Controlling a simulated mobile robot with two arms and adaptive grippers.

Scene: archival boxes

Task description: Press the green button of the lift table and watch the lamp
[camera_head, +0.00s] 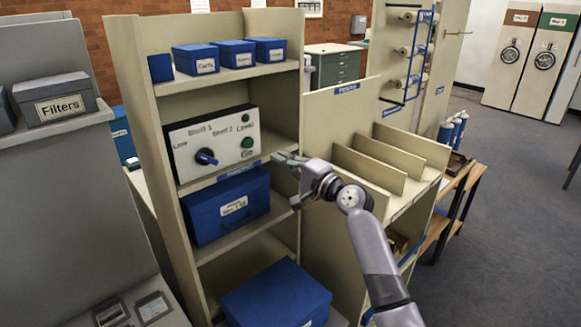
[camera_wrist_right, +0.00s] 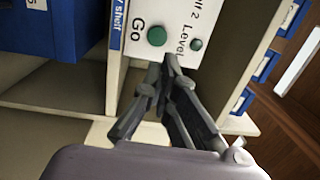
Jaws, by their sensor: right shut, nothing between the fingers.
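A white control panel (camera_head: 215,150) stands on a shelf of the beige rack. It carries a blue knob (camera_head: 206,157), a green button (camera_head: 247,142) marked "Go" and a small dark green lamp (camera_head: 245,118) by the word "Level". The lamp looks unlit. My right gripper (camera_head: 279,157) is shut and empty, just to the right of the panel. In the right wrist view its fingertips (camera_wrist_right: 170,62) are close to the green button (camera_wrist_right: 157,36) and the lamp (camera_wrist_right: 196,44). I cannot tell whether they touch the panel. My left gripper is not in view.
A blue box (camera_head: 226,207) sits on the shelf below the panel, and another blue box (camera_head: 277,295) lower down. Small blue boxes (camera_head: 236,53) line the top shelf. The rack's right upright and a slotted divider unit (camera_head: 375,162) stand beside my right arm.

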